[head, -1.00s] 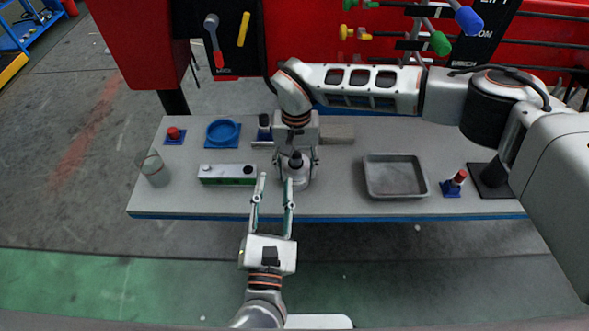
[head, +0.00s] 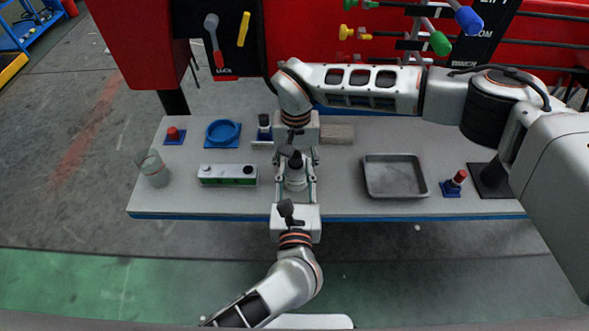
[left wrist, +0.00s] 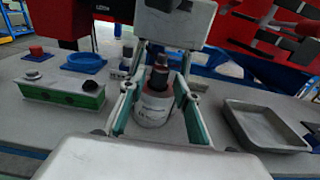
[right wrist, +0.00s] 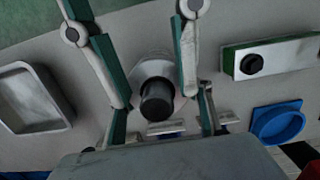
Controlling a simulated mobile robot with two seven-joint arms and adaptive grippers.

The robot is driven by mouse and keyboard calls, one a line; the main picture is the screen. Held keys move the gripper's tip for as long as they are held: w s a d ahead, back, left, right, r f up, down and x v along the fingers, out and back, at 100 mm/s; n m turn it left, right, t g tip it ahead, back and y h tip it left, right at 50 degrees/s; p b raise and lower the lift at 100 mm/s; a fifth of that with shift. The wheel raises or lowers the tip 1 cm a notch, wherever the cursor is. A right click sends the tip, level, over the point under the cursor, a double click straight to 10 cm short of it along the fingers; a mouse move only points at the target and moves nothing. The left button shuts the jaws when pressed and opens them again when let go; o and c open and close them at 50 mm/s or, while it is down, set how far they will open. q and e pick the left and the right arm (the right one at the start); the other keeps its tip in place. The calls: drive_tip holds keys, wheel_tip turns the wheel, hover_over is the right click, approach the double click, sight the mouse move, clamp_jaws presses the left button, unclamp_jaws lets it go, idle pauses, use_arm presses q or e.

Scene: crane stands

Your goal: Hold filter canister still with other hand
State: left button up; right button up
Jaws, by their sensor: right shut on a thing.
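The filter canister (head: 296,183) is a pale cylinder with a dark cap, standing upright near the front middle of the bench. It also shows in the left wrist view (left wrist: 152,108) and the right wrist view (right wrist: 155,70). My right gripper (head: 297,160) reaches it from the back and is shut on it. My left gripper (head: 296,179) comes from the front edge, with one finger on each side of the canister. Its fingers are spread, and gaps show beside the canister in the left wrist view. Part of the canister is hidden by the fingers.
A green-sided block with knobs (head: 228,181), a blue dish (head: 223,121), a red knob on a blue base (head: 174,133) and a clear cup (head: 154,175) stand left. A metal tray (head: 395,189) and a red-topped piece (head: 457,178) stand right. Bench between canister and tray is clear.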

use_arm(q)
drive_tip(key=shift+w+f, duration=0.1)
drive_tip(key=shift+w, duration=0.95)
clamp_jaws()
